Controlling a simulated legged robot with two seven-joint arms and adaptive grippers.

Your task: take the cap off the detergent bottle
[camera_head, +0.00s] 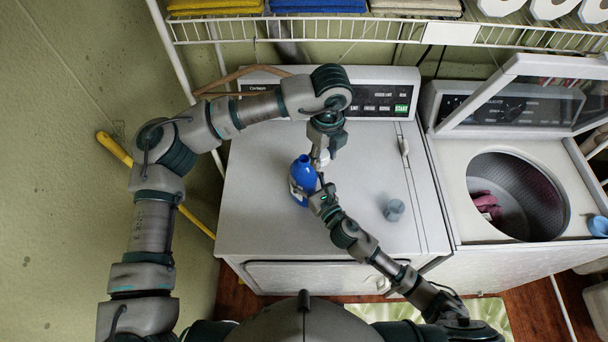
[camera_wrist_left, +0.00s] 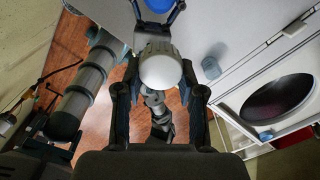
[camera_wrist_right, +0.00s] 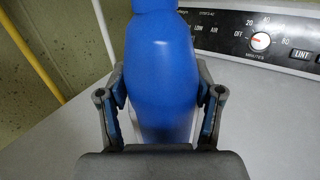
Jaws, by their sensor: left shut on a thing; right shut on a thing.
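The blue detergent bottle (camera_head: 301,182) stands upright on the white dryer top, its neck uncovered with a dark opening. My right gripper (camera_head: 319,197) is shut on the bottle's body from the right; the right wrist view shows the blue bottle (camera_wrist_right: 162,75) between its fingers. My left gripper (camera_head: 321,158) is shut on the white rounded cap (camera_head: 322,159), beside the bottle's neck and apart from it. In the left wrist view the white cap (camera_wrist_left: 160,65) fills the space between the fingers, with a bit of the blue bottle (camera_wrist_left: 158,5) beyond it.
A small grey cup-like object (camera_head: 394,209) stands on the dryer top (camera_head: 260,225) to the right. The open washer (camera_head: 520,195) at right holds pink cloth. A control panel (camera_head: 375,97) and wire shelf (camera_head: 330,30) lie behind. The dryer's front left is clear.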

